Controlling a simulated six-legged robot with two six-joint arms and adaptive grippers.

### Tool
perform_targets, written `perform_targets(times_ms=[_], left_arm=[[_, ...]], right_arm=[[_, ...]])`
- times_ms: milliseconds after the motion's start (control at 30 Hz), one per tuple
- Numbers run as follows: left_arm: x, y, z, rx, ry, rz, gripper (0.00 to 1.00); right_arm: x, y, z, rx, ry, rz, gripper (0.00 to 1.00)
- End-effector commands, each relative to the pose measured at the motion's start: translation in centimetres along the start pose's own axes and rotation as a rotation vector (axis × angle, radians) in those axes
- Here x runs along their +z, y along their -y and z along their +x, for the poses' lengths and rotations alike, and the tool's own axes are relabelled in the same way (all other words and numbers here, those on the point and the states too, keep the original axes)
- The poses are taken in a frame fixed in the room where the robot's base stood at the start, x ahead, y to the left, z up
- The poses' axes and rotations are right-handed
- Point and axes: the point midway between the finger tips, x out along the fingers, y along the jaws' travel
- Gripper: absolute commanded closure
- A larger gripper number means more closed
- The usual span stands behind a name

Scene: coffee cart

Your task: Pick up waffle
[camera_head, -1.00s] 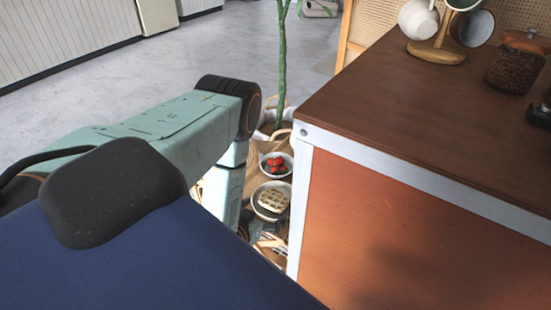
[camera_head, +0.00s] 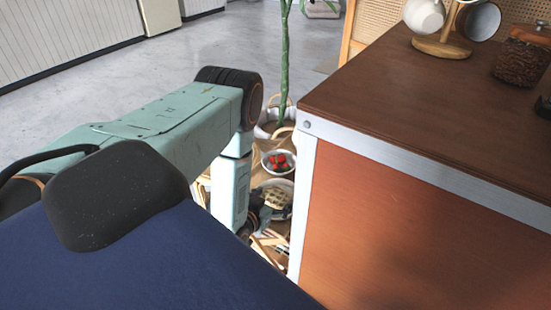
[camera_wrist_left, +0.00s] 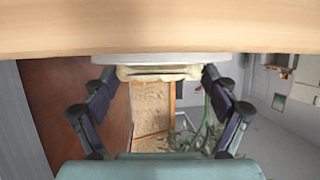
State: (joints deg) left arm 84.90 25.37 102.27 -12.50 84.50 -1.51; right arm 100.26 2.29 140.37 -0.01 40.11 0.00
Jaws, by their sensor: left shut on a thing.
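The waffle (camera_head: 277,198) is a pale golden grid, on or just over a light round plate (camera_head: 284,182) low beside the counter in the head view. My left gripper (camera_head: 262,208) reaches down beside the waffle and partly covers it and the plate. In the left wrist view, my left gripper (camera_wrist_left: 162,76) is shut on the waffle (camera_wrist_left: 160,74), seen edge-on between the two fingers. The white plate edge (camera_wrist_left: 160,59) lies right along it; I cannot tell whether they touch. My right gripper is not in view.
A bowl of strawberries (camera_head: 278,162) sits just behind the plate. The brown-topped counter (camera_head: 420,110) stands close on the right, its white-edged corner near my left arm. A potted plant (camera_head: 285,75) is behind. Grey floor (camera_head: 170,75) is open at upper left.

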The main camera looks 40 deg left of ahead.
Motion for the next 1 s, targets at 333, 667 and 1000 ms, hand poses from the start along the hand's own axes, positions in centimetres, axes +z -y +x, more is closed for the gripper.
perform_targets(times_ms=[333, 667, 1000], left_arm=[[0.0, 0.0, 0.0, 0.0, 0.001, 0.0, 0.46], [-3.9, 0.1, -1.6, -0.002, -0.001, -0.002, 0.46], [-8.6, 0.1, -3.5, -0.002, -0.001, -0.001, 0.46]], right_arm=[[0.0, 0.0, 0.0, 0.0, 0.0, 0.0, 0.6], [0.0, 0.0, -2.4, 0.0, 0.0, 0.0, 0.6], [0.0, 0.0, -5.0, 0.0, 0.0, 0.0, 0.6]])
